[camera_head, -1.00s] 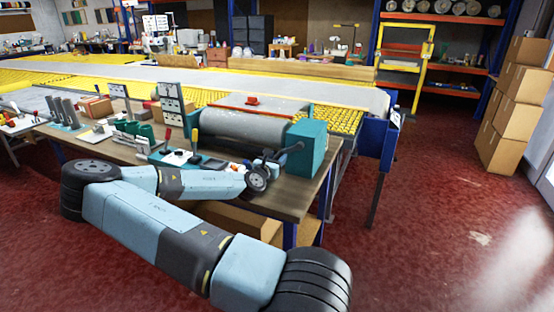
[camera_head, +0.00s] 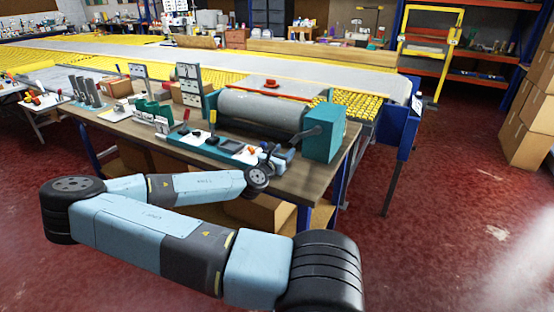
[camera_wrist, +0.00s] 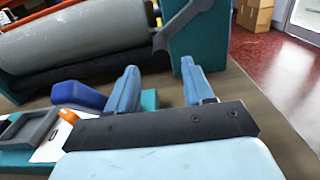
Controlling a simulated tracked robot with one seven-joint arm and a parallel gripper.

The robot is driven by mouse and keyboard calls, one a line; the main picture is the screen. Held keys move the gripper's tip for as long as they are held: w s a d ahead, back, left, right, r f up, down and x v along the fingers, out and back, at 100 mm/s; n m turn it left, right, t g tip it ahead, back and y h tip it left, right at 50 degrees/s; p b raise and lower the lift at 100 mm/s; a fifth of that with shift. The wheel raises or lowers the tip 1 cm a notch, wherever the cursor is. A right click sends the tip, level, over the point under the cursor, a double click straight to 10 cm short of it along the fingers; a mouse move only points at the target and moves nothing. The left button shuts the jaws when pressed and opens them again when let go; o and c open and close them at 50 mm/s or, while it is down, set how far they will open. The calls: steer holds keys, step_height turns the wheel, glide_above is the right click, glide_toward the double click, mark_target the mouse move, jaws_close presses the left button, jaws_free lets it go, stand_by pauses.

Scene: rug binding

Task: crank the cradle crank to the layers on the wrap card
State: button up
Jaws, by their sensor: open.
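The cradle is a grey roller (camera_head: 258,112) between teal end blocks on the bench, with a teal housing (camera_head: 325,132) at its right end. The dark cradle crank (camera_head: 303,135) sticks out from that housing; part of it also shows at the top of the wrist view (camera_wrist: 178,22). My gripper (camera_head: 279,160) is in front of the housing, low over the bench. In the wrist view its two blue fingers (camera_wrist: 160,78) are apart with nothing between them, and the crank is beyond them, not touching.
A teal tray (camera_head: 195,142) with small tools lies left of my gripper; in the wrist view a blue handle (camera_wrist: 78,95) is close to the left finger. Boxes (camera_head: 260,213) sit under the bench. The red floor (camera_head: 450,220) at right is clear.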

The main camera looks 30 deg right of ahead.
steer(key=shift+v, duration=2.45)
